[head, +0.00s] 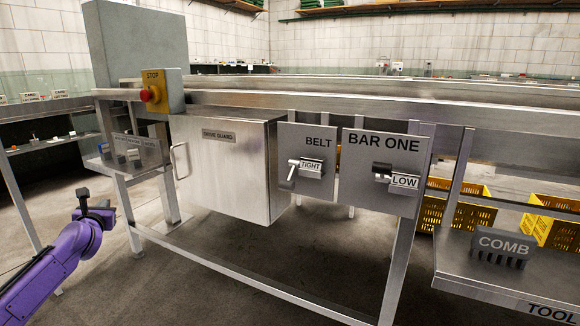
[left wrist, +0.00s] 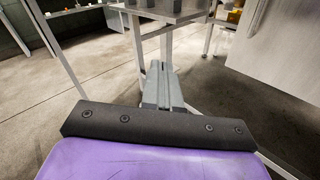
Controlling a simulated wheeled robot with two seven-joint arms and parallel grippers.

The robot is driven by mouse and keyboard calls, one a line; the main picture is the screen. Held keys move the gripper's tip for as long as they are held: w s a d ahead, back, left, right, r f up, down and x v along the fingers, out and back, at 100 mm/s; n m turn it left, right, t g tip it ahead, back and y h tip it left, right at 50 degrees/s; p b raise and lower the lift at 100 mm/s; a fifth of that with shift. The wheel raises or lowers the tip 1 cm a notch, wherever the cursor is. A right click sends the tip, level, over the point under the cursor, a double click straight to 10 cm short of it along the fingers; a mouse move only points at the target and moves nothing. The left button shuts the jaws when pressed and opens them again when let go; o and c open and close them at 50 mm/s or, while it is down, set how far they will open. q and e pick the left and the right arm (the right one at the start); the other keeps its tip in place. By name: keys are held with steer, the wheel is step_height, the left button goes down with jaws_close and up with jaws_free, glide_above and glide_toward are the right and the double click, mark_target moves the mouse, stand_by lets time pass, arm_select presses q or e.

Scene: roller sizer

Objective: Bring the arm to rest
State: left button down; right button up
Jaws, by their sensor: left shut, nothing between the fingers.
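My left gripper (head: 83,194) is at the end of my purple arm, low at the left of the head view. It is apart from the steel machine frame and empty. In the left wrist view its grey fingers (left wrist: 158,70) lie together and point toward a frame leg. My right gripper is not in view. The machine carries a drive guard box (head: 225,165), a BELT panel (head: 306,163) with a lever labelled TIGHT, and a BAR ONE panel (head: 385,165) with a lever labelled LOW.
A yellow box with a red stop button (head: 149,95) sits on the frame. A small shelf (head: 124,158) with labelled blocks is near my left gripper. A grey COMB block (head: 501,248) stands on the right tray. Yellow crates (head: 455,205) stand behind. The floor around the gripper is clear.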

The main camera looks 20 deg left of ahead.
arm_select(q)
steer(key=w+d+f+m+h, duration=0.1)
steer(key=w+d+m+h, duration=0.2)
steer(key=d, duration=0.4)
steer(key=w+d+f+m, duration=0.1)
steer(key=w+d+m, duration=0.2)
steer(key=d+m, duration=0.35)
steer(key=w+d+f+m+h, duration=0.1)
steer(key=w+d+m+h, duration=0.15)
steer(key=d, duration=0.65)
steer(key=d+f+m+h, duration=0.1)
steer(key=d+f+m, duration=0.5)
steer(key=d+f, duration=0.4)
steer(key=s+d+f+m+g+h, duration=0.1)
steer(key=s+d+f+m+g, duration=0.3)
steer(key=s+d+f, duration=0.45)
steer(key=s+d+f+m+g+h, duration=0.1)
steer(key=s+d+f+m+g, duration=0.1)
steer(key=s+d+f+m, duration=0.6)
steer(key=s+a+f+m+g, duration=0.1)
steer(key=s+f+m+g, duration=0.3)
steer(key=s, duration=0.7)
steer(key=s+a+f+m, duration=0.1)
steer(key=s+a+f, duration=0.1)
steer(key=s+f, duration=0.7)
step_height(320, 180, up, 30)
steer(key=s+p, duration=0.2)
steer(key=p, duration=2.6)
steer(key=shift+s+d, duration=0.2)
steer(key=shift+s, duration=0.2)
